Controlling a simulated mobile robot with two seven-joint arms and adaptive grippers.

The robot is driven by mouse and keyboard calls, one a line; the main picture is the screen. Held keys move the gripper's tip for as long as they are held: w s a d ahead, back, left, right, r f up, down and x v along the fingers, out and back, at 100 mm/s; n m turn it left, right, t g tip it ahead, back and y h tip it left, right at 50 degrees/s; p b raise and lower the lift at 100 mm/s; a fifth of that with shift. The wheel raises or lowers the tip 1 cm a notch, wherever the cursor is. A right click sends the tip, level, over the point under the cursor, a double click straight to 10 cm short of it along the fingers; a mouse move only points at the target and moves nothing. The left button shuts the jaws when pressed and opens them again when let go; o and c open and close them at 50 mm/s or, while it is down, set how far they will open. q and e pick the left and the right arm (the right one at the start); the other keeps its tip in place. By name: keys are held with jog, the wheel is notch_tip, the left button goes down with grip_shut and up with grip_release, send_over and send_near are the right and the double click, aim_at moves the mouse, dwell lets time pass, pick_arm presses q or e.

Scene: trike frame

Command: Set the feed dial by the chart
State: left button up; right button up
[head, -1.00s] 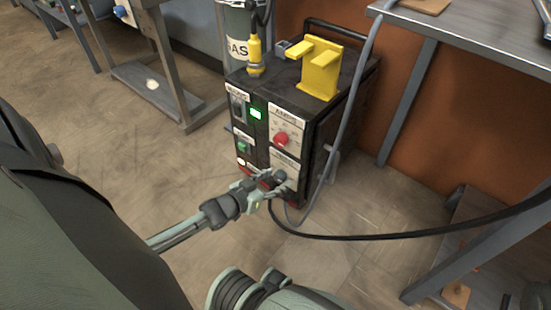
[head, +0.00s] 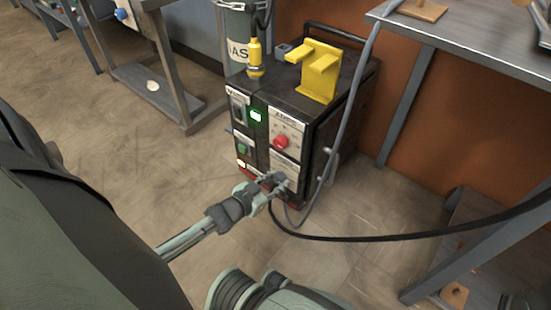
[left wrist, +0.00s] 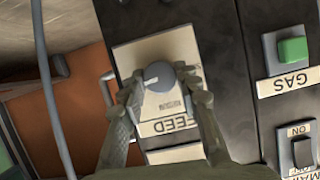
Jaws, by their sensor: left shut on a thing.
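The welder box (head: 316,130) is black and stands on the floor. Its feed dial (left wrist: 158,76) is a grey knob with a pale pointer line, on a plate whose FEED label (left wrist: 170,126) appears upside down in the left wrist view. My left gripper (head: 275,182) is low at the box's front and shut on the feed dial, one finger on each side. In the head view the gripper largely hides the dial. A red knob (head: 281,142) sits above it on the AMPS panel. My right gripper is not in view. No settings chart is readable.
A green GAS switch (left wrist: 292,50) and an ON switch (left wrist: 303,151) are beside the feed panel. A grey cable (head: 345,110) and a black hose (head: 390,238) run close by the box. A yellow bracket (head: 320,75) stands on top. A metal bench (head: 480,40) is at right.

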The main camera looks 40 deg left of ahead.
pick_arm(q)
jog(key=shift+m+y, duration=0.5)
jog(key=shift+m, duration=0.1)
jog(key=o, duration=1.2)
jog(key=shift+c, duration=0.2)
jog(key=v, duration=1.2)
